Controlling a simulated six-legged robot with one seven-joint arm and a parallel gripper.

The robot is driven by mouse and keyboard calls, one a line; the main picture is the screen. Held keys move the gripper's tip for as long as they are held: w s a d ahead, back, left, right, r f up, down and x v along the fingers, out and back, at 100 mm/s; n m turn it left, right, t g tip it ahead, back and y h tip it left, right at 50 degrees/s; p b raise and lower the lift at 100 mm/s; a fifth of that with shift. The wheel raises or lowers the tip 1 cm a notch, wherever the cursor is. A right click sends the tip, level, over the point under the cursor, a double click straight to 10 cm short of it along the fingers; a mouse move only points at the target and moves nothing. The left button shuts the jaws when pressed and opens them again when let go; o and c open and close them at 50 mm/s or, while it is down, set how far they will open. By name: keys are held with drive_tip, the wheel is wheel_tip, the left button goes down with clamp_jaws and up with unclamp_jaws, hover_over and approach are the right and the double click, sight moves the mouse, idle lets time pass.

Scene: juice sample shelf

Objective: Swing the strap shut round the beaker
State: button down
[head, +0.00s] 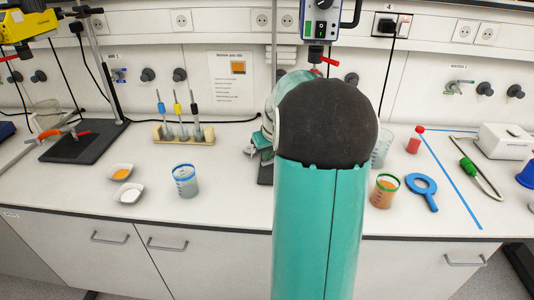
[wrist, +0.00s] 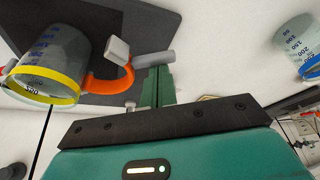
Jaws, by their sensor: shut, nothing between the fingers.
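In the wrist view a clear graduated beaker with a yellow rim (wrist: 58,60) stands out at the left, over a dark plate (wrist: 190,22). A curved orange strap (wrist: 118,84) reaches from beside the beaker towards my gripper, with a pale block (wrist: 117,48) and a grey cylinder (wrist: 155,58) near its end. The strap is not seen closed around the beaker. My gripper (wrist: 157,84) is shut and empty, its green fingers right by the grey cylinder; I cannot tell if they touch. In the head view my arm covers most of this area.
A blue-rimmed beaker (head: 185,181) stands on open bench, left of my arm. Behind it is a rack of pipettes (head: 183,135). A left stand base (head: 85,142) has an orange clamp (head: 50,133).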

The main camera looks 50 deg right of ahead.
drive_tip(key=shift+s, duration=0.15)
drive_tip(key=shift+s+a+n+y, duration=0.15)
drive_tip(key=shift+s+n+y, duration=0.25)
drive_tip(key=shift+s+n, duration=0.7)
drive_tip(key=s+n+y, duration=0.1)
drive_tip(key=s+n, duration=0.1)
drive_tip(key=shift+s+n, duration=0.15)
drive_tip(key=shift+n, duration=0.25)
drive_tip(key=s+d+n+y, duration=0.1)
drive_tip(key=s+d+n, duration=0.1)
drive_tip(key=n, duration=0.2)
drive_tip(key=s+d+n+g+y, duration=0.1)
drive_tip(key=s+d+n, duration=0.2)
drive_tip(key=n, duration=0.1)
drive_tip(key=s+d+n+g+y, duration=0.1)
drive_tip(key=s+d+n, duration=0.2)
drive_tip(key=n, duration=0.1)
drive_tip(key=shift+s+n, duration=0.15)
drive_tip(key=shift+n, duration=0.25)
drive_tip(key=shift+s+d, duration=0.15)
drive_tip(key=shift+d, duration=0.55)
